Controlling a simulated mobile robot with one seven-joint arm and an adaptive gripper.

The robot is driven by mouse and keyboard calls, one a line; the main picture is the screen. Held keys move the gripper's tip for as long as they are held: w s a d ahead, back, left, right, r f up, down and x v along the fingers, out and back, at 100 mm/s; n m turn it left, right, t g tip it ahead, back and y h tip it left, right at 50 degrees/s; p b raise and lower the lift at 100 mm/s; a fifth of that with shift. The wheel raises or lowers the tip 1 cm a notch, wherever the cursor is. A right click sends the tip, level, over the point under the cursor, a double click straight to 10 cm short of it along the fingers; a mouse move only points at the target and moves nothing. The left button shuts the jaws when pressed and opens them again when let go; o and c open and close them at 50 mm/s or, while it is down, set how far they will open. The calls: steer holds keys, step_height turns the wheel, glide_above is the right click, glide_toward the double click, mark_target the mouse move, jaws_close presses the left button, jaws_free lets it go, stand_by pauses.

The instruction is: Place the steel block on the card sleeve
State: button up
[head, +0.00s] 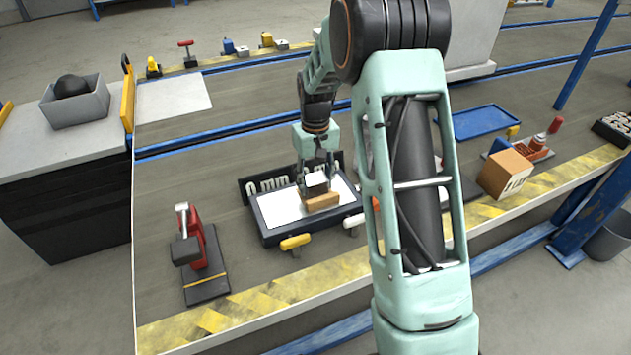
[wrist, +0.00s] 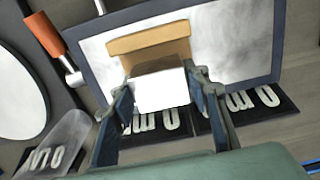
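The steel block (head: 317,182) looks bright, almost white, and sits between the fingers of my gripper (head: 317,172). In the wrist view the block (wrist: 160,88) fills the gap between both fingertips, and my gripper (wrist: 160,95) appears shut on it. The brown card sleeve (head: 321,202) lies on the white surface of a dark-framed plate (head: 275,212). In the wrist view the sleeve (wrist: 148,42) shows just beyond the block, which overlaps its near edge. I cannot tell whether the block touches the sleeve.
Dark label plates (head: 262,188) stand behind the framed plate. A yellow-handled part (head: 295,242) is at its front edge. A red clamp (head: 188,235) stands at left. A cardboard box (head: 506,173) and blue tray (head: 480,122) are at right. The bench between clamp and plate is clear.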

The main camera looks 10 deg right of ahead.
mark_target(316, 178)
steer(key=o, duration=0.4)
steer(key=shift+o, duration=0.2)
step_height(316, 178, up, 12)
steer(key=p, duration=0.4)
steer(key=shift+r, duration=0.15)
steer(key=shift+d, duration=0.1)
